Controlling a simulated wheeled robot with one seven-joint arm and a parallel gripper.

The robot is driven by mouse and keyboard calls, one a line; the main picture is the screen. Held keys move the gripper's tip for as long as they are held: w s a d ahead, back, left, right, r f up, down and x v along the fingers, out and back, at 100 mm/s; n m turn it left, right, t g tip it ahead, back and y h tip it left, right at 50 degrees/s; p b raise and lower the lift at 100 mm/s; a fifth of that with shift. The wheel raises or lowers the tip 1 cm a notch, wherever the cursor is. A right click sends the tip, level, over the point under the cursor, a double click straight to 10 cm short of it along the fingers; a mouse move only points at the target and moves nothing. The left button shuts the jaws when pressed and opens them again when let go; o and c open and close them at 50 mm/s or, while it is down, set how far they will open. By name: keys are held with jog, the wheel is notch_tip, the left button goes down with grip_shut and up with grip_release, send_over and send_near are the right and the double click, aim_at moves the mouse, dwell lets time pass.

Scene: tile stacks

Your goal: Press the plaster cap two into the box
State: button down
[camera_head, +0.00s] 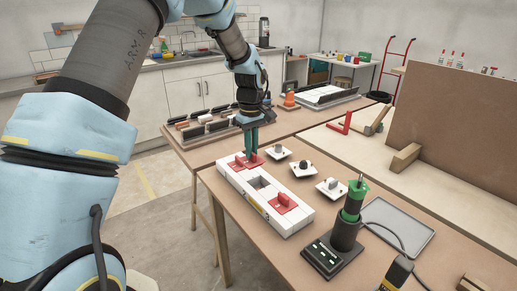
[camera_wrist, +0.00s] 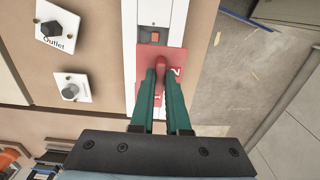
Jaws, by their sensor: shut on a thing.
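The white box (camera_head: 235,182) lies lengthwise on the wooden table; part of it shows in the wrist view (camera_wrist: 176,22). My gripper (camera_head: 251,152), with green fingers, points down at the box's far end. In the wrist view my gripper (camera_wrist: 160,80) is shut on the upright red grip of a red cap (camera_wrist: 148,56). A white mark like a 2 is partly visible on this cap. The cap lies over or just above the box; I cannot tell whether it is fully seated. A second red cap (camera_head: 283,203) sits at the box's near end. A dark square opening (camera_head: 261,184) lies between them.
Several white plates with knobs lie right of the box, including one marked Outlet (camera_wrist: 57,25). A green-and-black tool on a stand (camera_head: 345,225) and a grey tray (camera_head: 398,222) are nearer. A rack (camera_head: 205,125) stands on the table behind.

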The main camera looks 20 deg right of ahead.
aim_at(259, 161)
jog(key=shift+s+d+f, duration=0.1)
jog(key=shift+s+d, duration=0.5)
jog(key=shift+d, duration=0.35)
jog(key=shift+f+b, duration=1.8)
jog(key=shift+f, duration=0.9)
jog(key=shift+f+b, duration=0.7)
jog(key=shift+f, duration=0.65)
jog(key=c, duration=0.8)
grip_release()
jog(key=shift+r, duration=0.1)
jog(key=shift+r+p, duration=1.95)
jog(key=shift+r, duration=1)
